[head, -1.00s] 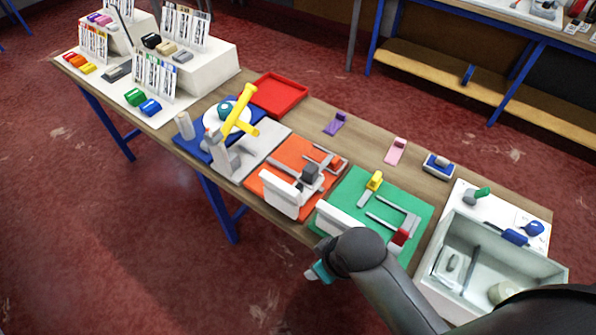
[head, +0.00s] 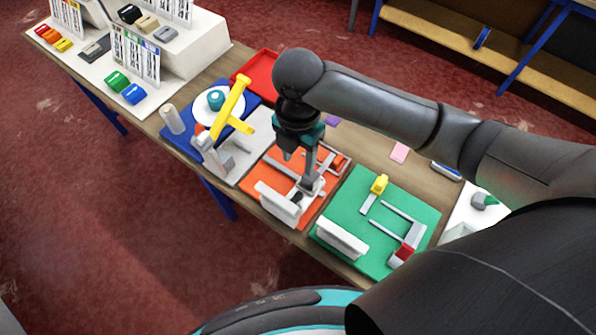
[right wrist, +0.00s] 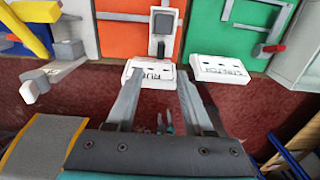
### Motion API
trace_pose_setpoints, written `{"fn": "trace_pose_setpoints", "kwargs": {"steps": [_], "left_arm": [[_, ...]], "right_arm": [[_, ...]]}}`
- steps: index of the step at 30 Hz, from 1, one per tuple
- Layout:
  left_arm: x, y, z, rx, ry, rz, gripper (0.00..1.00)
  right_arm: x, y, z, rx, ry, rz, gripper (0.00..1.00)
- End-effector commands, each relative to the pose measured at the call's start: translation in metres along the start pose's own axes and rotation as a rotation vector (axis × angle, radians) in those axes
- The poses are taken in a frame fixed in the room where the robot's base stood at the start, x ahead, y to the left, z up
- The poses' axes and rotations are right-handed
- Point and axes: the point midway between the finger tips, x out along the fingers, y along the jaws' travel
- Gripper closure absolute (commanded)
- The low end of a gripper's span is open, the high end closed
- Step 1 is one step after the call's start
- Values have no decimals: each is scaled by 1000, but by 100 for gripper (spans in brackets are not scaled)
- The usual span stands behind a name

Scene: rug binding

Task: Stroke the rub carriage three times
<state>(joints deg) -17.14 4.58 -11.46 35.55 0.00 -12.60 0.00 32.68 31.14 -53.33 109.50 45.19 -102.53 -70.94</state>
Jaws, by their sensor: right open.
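The rub carriage (right wrist: 163,22) is a dark block on a pale base, on the orange mat (right wrist: 113,38) in the right wrist view. A white plate (right wrist: 150,75) marked RUB stands at the mat's edge, beside the carriage. My right gripper (right wrist: 160,82) is open, its two fingers spread apart with nothing seen held between them. In the head view my right gripper (head: 306,178) points down over the orange mat (head: 258,183) and partly hides the carriage there. Whether it touches the carriage I cannot tell. My left gripper is not in view.
Right of the orange mat is a green mat (head: 350,205) with a yellow block, rails and a white STRETCH plate (head: 341,239). To the left stands a yellow lever (head: 231,105) by a blue mat. A red tray (head: 256,70) lies behind.

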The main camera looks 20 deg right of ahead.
Motion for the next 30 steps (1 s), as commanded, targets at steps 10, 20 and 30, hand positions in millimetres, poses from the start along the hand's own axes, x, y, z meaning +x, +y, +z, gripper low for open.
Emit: {"fn": "trace_pose_setpoints", "kwargs": {"steps": [10,20,30], "left_arm": [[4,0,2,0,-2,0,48],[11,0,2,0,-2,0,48],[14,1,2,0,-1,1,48]], "right_arm": [[58,-1,-1,0,3,-5,48],[124,0,-1,2,1,-1,48],[150,0,-1,0,0,1,48]]}}
